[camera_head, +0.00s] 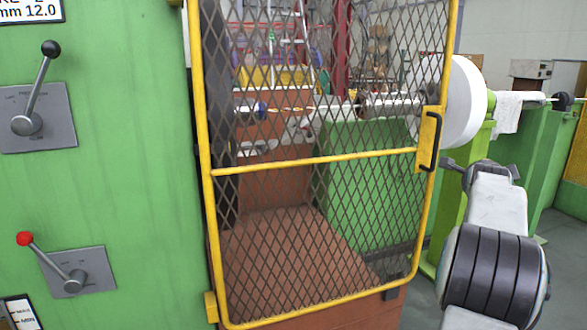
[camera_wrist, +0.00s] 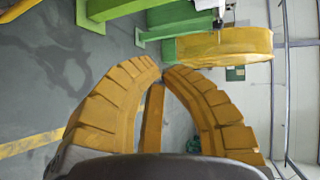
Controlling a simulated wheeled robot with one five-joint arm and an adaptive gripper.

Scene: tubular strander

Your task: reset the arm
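My arm rises at the lower right of the head view, with a pale link and a dark ribbed joint. At its far end is my gripper (camera_head: 480,168), seen from behind and small, beside the yellow-framed mesh gate. In the wrist view, the two ribbed yellow fingers of my gripper (camera_wrist: 162,72) curve inward, and their tips come together. No object shows between the tips. A yellow bar (camera_wrist: 153,118) shows in the space between the fingers; I cannot tell whether it belongs to the gripper.
The mesh gate (camera_head: 320,160) closes off the machine, with a black handle (camera_head: 430,140). A green panel (camera_head: 100,200) on the left carries a black-knobbed lever (camera_head: 38,90) and a red-knobbed lever (camera_head: 55,265). Green machine beams (camera_head: 545,150) stand behind my arm. Grey floor (camera_wrist: 60,80) is open in the wrist view.

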